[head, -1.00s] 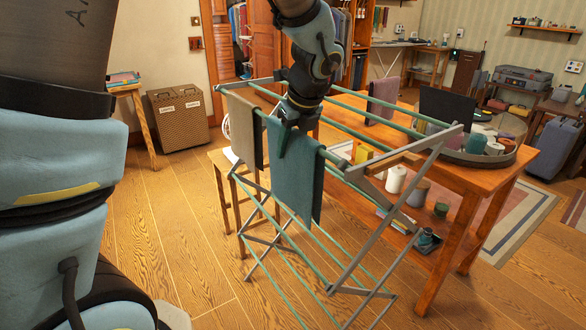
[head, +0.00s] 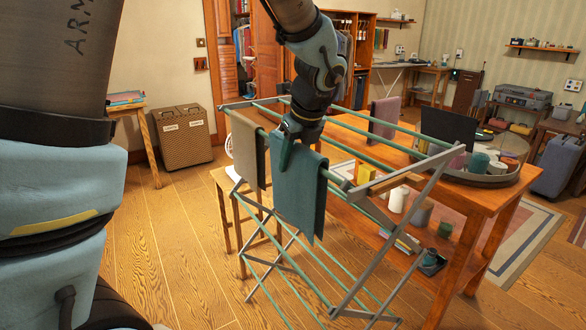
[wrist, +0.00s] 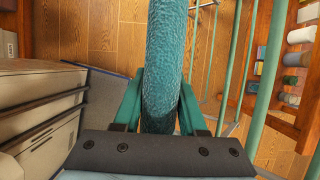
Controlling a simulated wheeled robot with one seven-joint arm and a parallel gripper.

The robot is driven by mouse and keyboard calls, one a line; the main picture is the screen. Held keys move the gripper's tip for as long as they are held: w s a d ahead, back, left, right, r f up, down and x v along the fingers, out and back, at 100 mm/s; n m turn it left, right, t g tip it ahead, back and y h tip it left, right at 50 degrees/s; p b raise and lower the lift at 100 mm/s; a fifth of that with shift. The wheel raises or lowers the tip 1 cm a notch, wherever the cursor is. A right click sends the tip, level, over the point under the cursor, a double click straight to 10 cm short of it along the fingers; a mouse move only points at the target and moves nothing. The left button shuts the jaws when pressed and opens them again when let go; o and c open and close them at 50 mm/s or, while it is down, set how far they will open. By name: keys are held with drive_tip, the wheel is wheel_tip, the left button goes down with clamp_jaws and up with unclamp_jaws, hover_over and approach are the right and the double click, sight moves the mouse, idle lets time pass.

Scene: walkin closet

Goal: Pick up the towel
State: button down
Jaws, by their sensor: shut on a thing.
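The teal towel (head: 299,195) hangs folded over a rod of the drying rack (head: 432,185), its lower part hanging free. My gripper (head: 284,160) is at the towel's top edge, reaching down from above, and is shut on it. In the wrist view, the towel (wrist: 163,50) runs as a thick fold between the two green fingers of my gripper (wrist: 160,100). The fingers press on both sides of the fold. The head view does not show clearly whether the towel's top is clear of the rod.
A beige towel (head: 246,150) hangs close left on the rack, and a mauve towel (head: 383,118) hangs farther back. A wooden table (head: 480,197) with a round tray (head: 500,178) stands behind the rack. A wicker hamper (head: 182,137) is at the left. Floor at front left is clear.

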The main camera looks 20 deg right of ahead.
wheel_tip(320, 180, up, 49)
drive_tip(key=p, duration=1.4)
drive_tip(key=shift+p, duration=0.3)
idle(0.4)
